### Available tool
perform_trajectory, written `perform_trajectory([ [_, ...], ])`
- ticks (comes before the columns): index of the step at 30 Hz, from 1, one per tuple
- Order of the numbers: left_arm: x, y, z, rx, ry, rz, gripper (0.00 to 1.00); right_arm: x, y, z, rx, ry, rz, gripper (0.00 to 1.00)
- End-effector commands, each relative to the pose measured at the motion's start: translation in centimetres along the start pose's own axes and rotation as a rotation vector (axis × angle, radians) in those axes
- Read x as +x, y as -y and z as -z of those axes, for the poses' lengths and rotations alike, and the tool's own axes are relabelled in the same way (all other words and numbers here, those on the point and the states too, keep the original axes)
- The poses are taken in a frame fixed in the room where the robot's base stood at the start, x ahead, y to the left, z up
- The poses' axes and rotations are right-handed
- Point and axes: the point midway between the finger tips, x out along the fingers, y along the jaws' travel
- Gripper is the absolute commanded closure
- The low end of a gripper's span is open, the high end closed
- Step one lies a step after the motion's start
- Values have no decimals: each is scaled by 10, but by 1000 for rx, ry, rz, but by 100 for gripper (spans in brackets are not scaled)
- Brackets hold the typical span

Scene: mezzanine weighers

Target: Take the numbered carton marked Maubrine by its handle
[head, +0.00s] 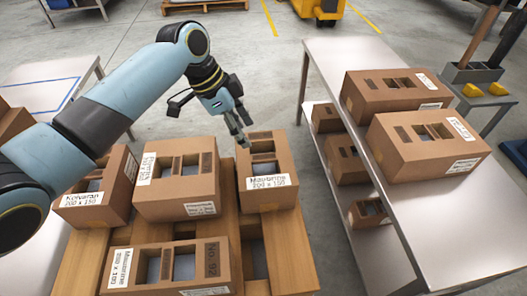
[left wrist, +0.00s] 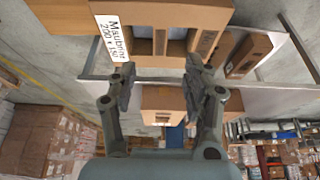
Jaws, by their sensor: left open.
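The front carton (head: 137,266) on the pallet has a label reading Maubrine 200 x 100 and a dark No. 92 patch beside its two openings. Another carton (head: 281,193), at the back right of the pallet, has a label reading Maubrine 200 x 150; dark patches on its top are too small to read. Its handle is the strip between two openings, and it shows in the left wrist view (left wrist: 160,42). My left gripper (head: 243,138) is open and empty, just above the back-right carton's left side, fingers pointing down. My right gripper is not in view.
Grey floor lies open behind.

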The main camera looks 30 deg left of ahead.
Motion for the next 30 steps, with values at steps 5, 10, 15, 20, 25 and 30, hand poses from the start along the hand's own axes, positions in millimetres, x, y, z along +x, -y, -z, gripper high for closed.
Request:
perform_trajectory([
  [5,25,-1,1,-1,-2,-3,50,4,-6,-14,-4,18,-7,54],
  [10,50,0,1,-1,-2,-1,50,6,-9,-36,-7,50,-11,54],
  [15,63,0,2,1,-1,0,50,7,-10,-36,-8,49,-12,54],
  [20,89,-3,5,0,-1,-3,50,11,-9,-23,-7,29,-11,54],
  [25,106,-2,4,0,0,0,50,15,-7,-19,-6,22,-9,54],
  [30,107,-2,5,1,-1,1,50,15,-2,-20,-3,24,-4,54],
])
